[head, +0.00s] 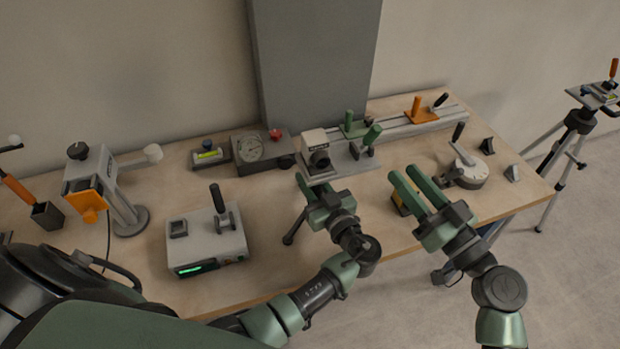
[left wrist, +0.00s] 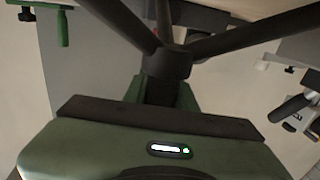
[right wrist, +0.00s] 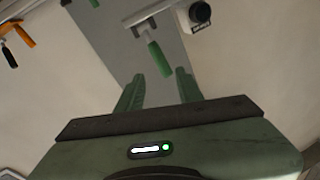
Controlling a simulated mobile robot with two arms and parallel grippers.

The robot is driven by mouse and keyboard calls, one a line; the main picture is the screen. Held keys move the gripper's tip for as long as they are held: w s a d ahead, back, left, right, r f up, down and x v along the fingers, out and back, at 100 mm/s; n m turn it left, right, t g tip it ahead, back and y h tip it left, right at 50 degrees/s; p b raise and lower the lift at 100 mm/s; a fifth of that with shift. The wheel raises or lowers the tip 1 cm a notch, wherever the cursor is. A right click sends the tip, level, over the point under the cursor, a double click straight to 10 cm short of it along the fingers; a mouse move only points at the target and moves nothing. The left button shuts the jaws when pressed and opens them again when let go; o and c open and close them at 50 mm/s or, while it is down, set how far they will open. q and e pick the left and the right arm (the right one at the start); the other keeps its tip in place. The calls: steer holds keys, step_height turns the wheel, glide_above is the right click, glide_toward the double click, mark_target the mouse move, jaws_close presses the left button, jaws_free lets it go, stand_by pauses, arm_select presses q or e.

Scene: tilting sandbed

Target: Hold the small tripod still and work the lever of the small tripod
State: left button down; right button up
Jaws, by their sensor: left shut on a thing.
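The small tripod (head: 296,226) stands on the table near the front edge. One dark leg and foot show at the left of my left gripper (head: 314,188); the gripper hides much of the rest. In the left wrist view its dark legs spread from a hub (left wrist: 168,62), and the fingers are shut on the column by it.
A grey box with a black lever (head: 205,242) stands left of the tripod. A rail with an orange clamp (head: 420,116) runs along the back. A round dial with a lever (head: 467,172) is at right. A yellow-and-black item (head: 399,204) lies partly under my right gripper.

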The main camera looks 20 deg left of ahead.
stand_by(0.8)
steer(key=shift+w+f, duration=0.1)
steer(key=shift+w, duration=0.05)
steer(key=c, duration=0.7)
steer(key=w+d+f+t+h, duration=0.1)
steer(key=w+d+h, duration=0.1)
steer(key=w+d+f+t+h, duration=0.1)
steer(key=w+d+f+h, duration=0.1)
steer(key=w, duration=0.1)
steer(key=w+d+f+t+h, duration=0.1)
steer(key=w+d+t+h, duration=0.1)
steer(key=w, duration=0.1)
steer(key=shift+f+m, duration=0.3)
steer(key=shift+m, duration=0.1)
jaws_close()
steer(key=w+d+r+n+t+h, duration=0.25)
steer(key=w+d+n+t, duration=0.2)
steer(key=d, duration=0.25)
steer(key=s+a+f+n+g+y, duration=0.1)
steer(key=s+a+n+g+y, duration=0.3)
steer(key=n, duration=0.8)
steer(key=s+a+f+n+g+y, duration=0.2)
steer(key=s+a+n+g+y, duration=0.2)
steer(key=s+n+g+y, duration=0.5)
steer(key=n+g+y, duration=0.1)
steer(key=n+g, duration=0.2)
steer(key=n, duration=0.1)
steer(key=shift+a, duration=0.1)
